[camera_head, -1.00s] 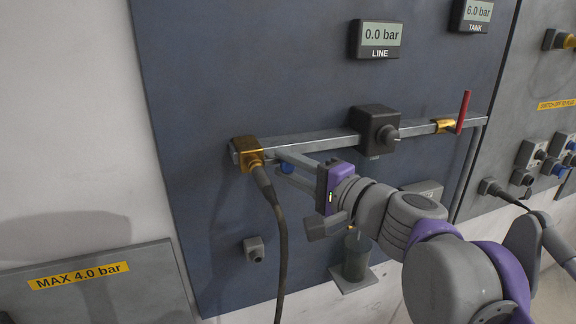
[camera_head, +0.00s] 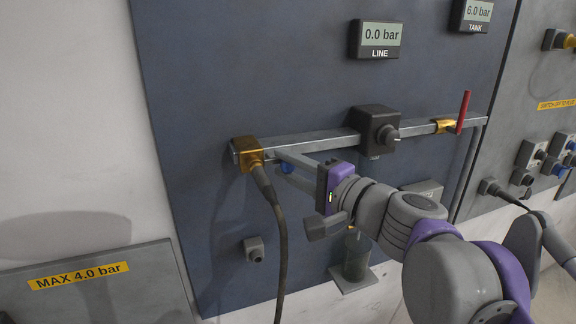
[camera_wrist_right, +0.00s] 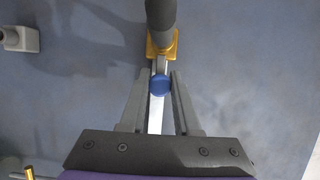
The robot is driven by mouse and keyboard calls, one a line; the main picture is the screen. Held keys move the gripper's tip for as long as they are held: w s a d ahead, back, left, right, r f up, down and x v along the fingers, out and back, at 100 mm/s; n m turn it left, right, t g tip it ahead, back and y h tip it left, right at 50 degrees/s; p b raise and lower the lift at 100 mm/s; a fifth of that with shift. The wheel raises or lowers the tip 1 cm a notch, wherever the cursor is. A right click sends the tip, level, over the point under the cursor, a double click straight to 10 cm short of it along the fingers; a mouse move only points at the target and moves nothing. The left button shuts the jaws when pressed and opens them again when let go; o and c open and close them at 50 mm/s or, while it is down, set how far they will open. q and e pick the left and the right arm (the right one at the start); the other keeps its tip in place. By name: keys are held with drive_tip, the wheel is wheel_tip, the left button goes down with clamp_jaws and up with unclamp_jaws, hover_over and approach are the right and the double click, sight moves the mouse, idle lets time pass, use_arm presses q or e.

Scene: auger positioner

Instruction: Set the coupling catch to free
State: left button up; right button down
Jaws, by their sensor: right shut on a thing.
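The brass coupling (camera_head: 248,154) sits at the left end of the metal pipe on the dark blue panel, with a dark hose (camera_head: 280,225) joined to it and hanging down. In the right wrist view the coupling (camera_wrist_right: 162,45) is at top centre, partly hidden by the hose end. A round blue catch (camera_wrist_right: 160,84) lies just below it, between my right fingers. It shows as a small blue spot (camera_head: 287,168) in the head view. My right gripper (camera_wrist_right: 161,76) is shut on the blue catch, its fingers on either side. My left gripper is out of view.
A dark valve box with a knob (camera_head: 375,130) sits mid-pipe, and a red lever (camera_head: 463,112) stands at the right. The LINE display (camera_head: 380,39) reads 0.0 bar and the TANK display (camera_head: 477,12) 6.0 bar. A small grey socket (camera_head: 254,249) is below left.

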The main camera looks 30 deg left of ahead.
drive_tip(key=shift+w+d+p, duration=0.5)
drive_tip(key=shift+w+d, duration=0.3)
drive_tip(key=shift+w, duration=0.15)
drive_tip(key=c, duration=0.9)
unclamp_jaws()
drive_tip(key=shift+o, duration=1.4)
drive_tip(key=shift+w+d, duration=0.1)
drive_tip(key=v, duration=1)
drive_tip(key=shift+d+b, duration=0.35)
drive_tip(key=shift+b, duration=0.1)
